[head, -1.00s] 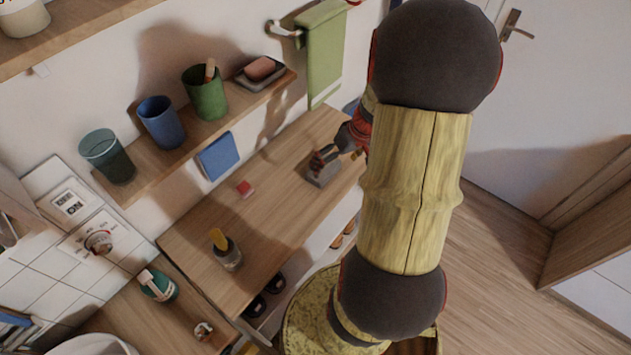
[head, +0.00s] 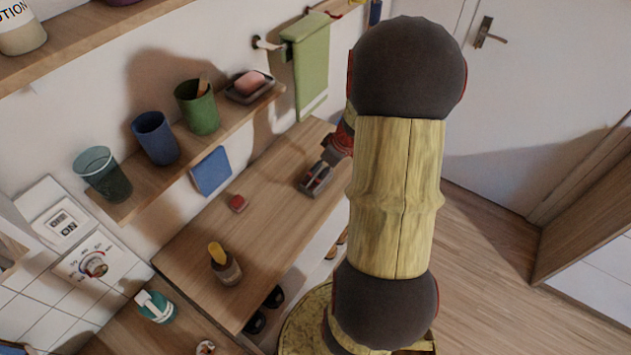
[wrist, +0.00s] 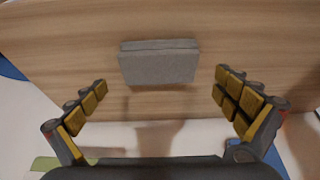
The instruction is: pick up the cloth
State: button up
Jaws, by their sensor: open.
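A grey, folded, block-like piece that looks like the cloth (wrist: 158,65) lies flat on the wooden counter. In the wrist view it is ahead of my open gripper (wrist: 160,88), roughly centred between the two spread fingers and beyond their tips. The fingers do not touch it. In the head view the grey cloth (head: 309,186) is at the far end of the counter, partly covered by my gripper (head: 325,172), which is over it. My arm hides part of that area.
The counter (head: 262,218) also holds a small red item (head: 237,203) and a cup with a yellow-topped item (head: 226,266). A shelf with cups (head: 198,108) runs above. A green towel (head: 308,65) hangs on the wall behind. A blue square (head: 211,171) is under the shelf.

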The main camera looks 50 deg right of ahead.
aim_at(315, 177)
jog(key=b+x, duration=0.1)
jog(key=x, duration=0.4)
jog(key=shift+w+f+b, duration=0.15)
jog(key=shift+f+b, duration=0.1)
jog(key=shift+b, duration=0.05)
jog(key=shift+r, duration=0.1)
jog(key=c, duration=0.3)
jog(key=c, duration=0.7)
